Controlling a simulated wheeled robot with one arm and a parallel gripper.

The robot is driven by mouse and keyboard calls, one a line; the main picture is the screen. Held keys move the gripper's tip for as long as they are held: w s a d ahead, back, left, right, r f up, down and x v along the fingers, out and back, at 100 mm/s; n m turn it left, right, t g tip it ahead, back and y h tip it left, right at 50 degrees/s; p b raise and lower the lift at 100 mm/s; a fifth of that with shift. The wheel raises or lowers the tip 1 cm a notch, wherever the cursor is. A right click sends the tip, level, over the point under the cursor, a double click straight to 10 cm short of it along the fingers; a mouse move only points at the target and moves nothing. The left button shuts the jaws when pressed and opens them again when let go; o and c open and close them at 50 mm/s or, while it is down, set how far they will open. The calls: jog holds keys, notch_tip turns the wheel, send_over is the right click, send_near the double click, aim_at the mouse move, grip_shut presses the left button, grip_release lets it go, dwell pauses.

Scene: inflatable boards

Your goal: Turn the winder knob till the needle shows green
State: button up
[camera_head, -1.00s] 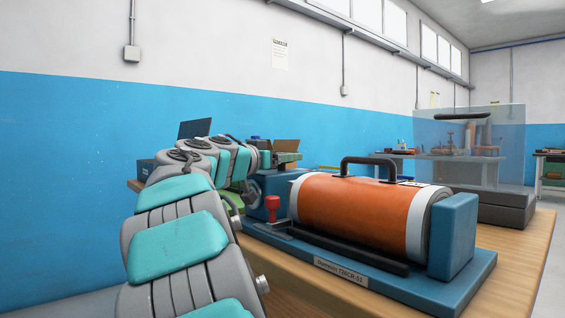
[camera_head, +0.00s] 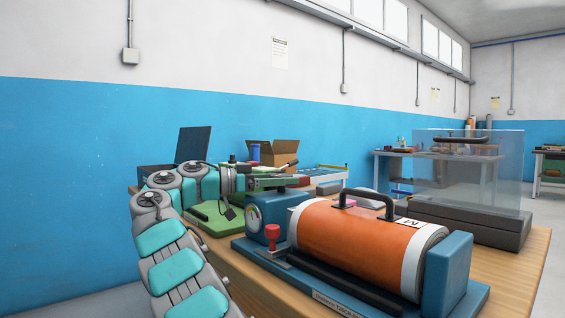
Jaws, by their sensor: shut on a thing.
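My gripper (camera_head: 238,180) is at the end of my grey-and-teal arm, at left of centre. It is small here and partly hidden by the wrist. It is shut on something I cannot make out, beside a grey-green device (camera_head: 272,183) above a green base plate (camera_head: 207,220). A round dial (camera_head: 254,217) is on the blue end block of an orange cylinder machine (camera_head: 355,238). Its needle is too small to read. A red knob (camera_head: 272,232) stands upright in front of that block, apart from my gripper. I cannot tell for sure which part is the winder knob.
The orange machine rests on a blue base (camera_head: 455,300) on a wooden table (camera_head: 522,270). A clear-walled case (camera_head: 470,180) stands behind at right. An open cardboard box (camera_head: 285,153) and a dark open case (camera_head: 193,145) are at the back.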

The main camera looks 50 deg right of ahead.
jog(key=shift+r+m+g+y+p, duration=0.25)
jog(key=shift+m+g+y+p, duration=0.35)
jog(key=shift+p, duration=0.75)
jog(key=o, duration=1.3)
jog(key=shift+f, duration=0.15)
